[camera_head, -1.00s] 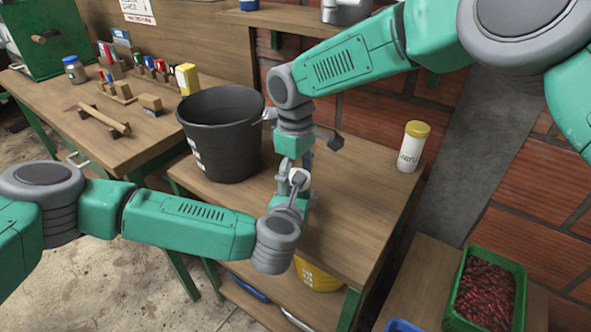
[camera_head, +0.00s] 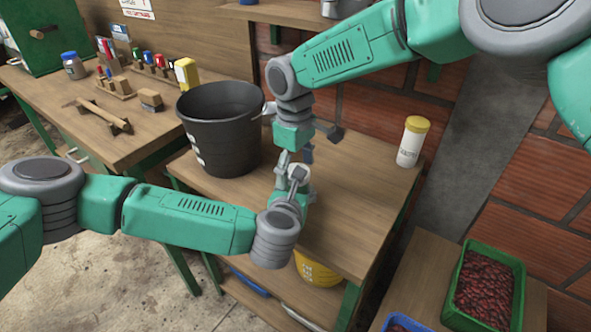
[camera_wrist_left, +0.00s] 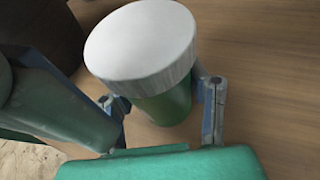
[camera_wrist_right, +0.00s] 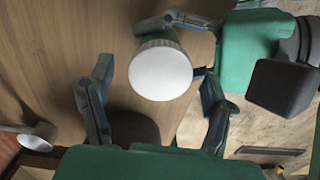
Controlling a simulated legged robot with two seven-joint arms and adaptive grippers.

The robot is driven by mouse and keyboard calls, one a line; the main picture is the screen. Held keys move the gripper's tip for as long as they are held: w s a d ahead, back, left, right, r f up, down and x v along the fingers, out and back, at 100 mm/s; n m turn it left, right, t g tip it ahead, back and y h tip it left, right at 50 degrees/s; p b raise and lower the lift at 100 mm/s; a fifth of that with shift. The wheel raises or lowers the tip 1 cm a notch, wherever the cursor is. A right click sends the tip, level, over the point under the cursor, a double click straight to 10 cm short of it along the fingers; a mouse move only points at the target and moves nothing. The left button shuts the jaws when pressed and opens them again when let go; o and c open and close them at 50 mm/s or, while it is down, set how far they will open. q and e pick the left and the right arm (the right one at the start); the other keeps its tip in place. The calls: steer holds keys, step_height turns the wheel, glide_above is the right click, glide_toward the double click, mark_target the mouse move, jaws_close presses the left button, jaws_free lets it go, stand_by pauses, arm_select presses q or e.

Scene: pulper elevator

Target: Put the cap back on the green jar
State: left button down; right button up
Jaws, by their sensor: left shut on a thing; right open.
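The green jar (camera_wrist_left: 165,105) stands upright between the fingers of my left gripper (camera_wrist_left: 165,98), which is shut on it. The wide white cap (camera_wrist_left: 142,42) sits on top of the jar and covers its mouth. I cannot tell how tightly it is seated. In the head view the cap (camera_head: 299,171) shows small above my left gripper (camera_head: 292,190), with the jar mostly hidden. My right gripper (camera_wrist_right: 155,100) is open. In the right wrist view the cap (camera_wrist_right: 160,70) shows from above, beyond and between the spread fingers, which look apart from it.
A black bucket (camera_head: 222,135) stands close to the left on the wooden bench (camera_head: 345,215). A white bottle with a yellow lid (camera_head: 412,142) stands near the brick wall. A green crate of red fruit (camera_head: 486,285) is lower right. The bench's right part is free.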

arm_select(q)
steer(key=c, duration=0.8)
jaws_free()
arm_select(e)
step_height(320, 180, up, 11)
steer(key=shift+w+r, duration=0.15)
arm_select(q)
steer(key=shift+s, duration=0.1)
arm_select(e)
steer(key=shift+a, duration=0.1)
arm_select(q)
steer(key=v, duration=1.1)
steer(key=shift+s+a+r, duration=0.15)
steer(key=shift+s, duration=0.15)
